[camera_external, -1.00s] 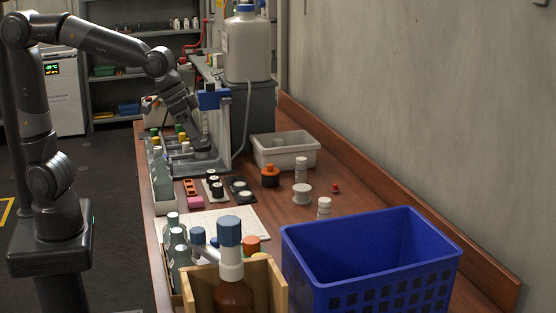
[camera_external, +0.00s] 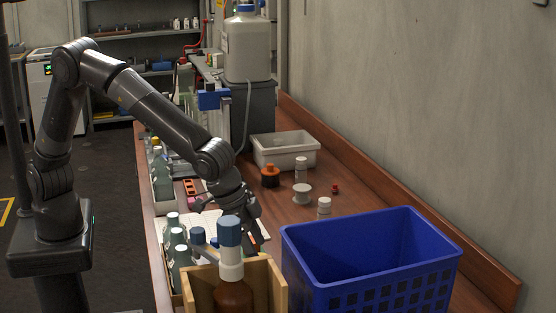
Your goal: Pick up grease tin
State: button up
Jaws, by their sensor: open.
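No object is clearly readable as the grease tin. A small dark tin-like container with an orange top (camera_external: 270,176) stands on the wooden bench in front of the grey bin, and it may be the tin. My gripper (camera_external: 257,242) is open, low over the near part of the bench, behind the wooden box and left of the blue crate. It is well nearer the camera than the orange-topped container. The bottle in the wooden box partly hides the area below my gripper, so I cannot tell what lies between the fingers.
A blue crate (camera_external: 370,252) and a wooden box (camera_external: 272,288) with a brown, blue-capped bottle (camera_external: 233,292) stand in front. Several capped bottles line the left edge. A white spool (camera_external: 302,195), white bottles and a grey bin (camera_external: 284,153) stand right of centre.

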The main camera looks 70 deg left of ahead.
jog(key=x, duration=1)
jog(key=shift+s+a+f, duration=0.1)
jog(key=shift+s+a, duration=0.05)
jog(key=shift+a, duration=0.15)
jog(key=c, duration=0.8)
